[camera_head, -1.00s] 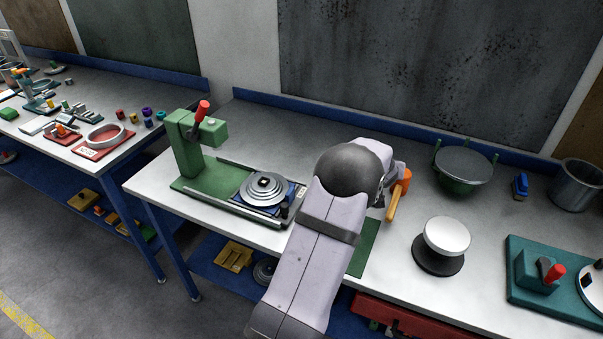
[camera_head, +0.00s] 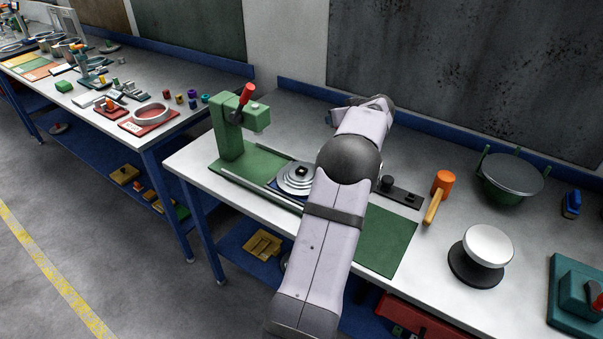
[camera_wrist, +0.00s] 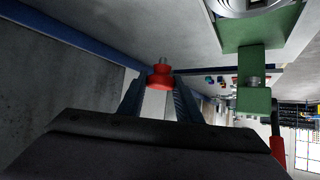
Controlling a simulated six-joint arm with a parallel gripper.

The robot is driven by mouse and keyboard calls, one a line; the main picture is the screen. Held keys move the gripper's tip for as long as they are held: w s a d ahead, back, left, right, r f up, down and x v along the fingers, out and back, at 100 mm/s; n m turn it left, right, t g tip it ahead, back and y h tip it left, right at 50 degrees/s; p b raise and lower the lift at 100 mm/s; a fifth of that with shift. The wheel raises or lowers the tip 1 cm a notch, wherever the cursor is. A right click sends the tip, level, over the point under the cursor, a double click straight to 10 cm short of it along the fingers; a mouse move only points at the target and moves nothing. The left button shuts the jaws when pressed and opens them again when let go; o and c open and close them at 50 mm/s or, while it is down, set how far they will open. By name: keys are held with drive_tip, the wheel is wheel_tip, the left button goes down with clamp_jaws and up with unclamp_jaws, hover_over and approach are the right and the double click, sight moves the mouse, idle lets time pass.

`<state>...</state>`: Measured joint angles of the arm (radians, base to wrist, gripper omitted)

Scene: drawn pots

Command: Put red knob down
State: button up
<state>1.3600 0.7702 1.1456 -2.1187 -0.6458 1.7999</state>
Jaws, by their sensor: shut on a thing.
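In the wrist view a red knob (camera_wrist: 160,79) with a grey stem shows between the two blue fingers of my gripper (camera_wrist: 160,88). The fingers are shut on it. A bench surface lies beyond it, and I cannot tell how high above it the knob is. In the head view my arm hides the knob and most of the gripper, over the back of the bench.
A green press (camera_head: 232,135) with a red handle (camera_head: 245,94) and a stepped disc stack (camera_head: 296,178) stand left of my arm.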

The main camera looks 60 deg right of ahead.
drive_tip(key=w+a+n+t+y, duration=0.2)
drive_tip(key=w+a+n+y, duration=0.35)
drive_tip(key=a, duration=0.65)
drive_tip(key=shift+h, duration=0.35)
drive_tip(key=shift+f+p, duration=0.7)
drive_tip(key=shift+f, duration=4.5)
drive_tip(key=shift+f, duration=0.1)
drive_tip(key=o, duration=1)
drive_tip(key=shift+s+r, duration=0.2)
drive_tip(key=b+v, duration=0.2)
drive_tip(key=v, duration=0.9)
drive_tip(key=shift+s+r, duration=0.15)
drive_tip(key=shift+s, duration=0.2)
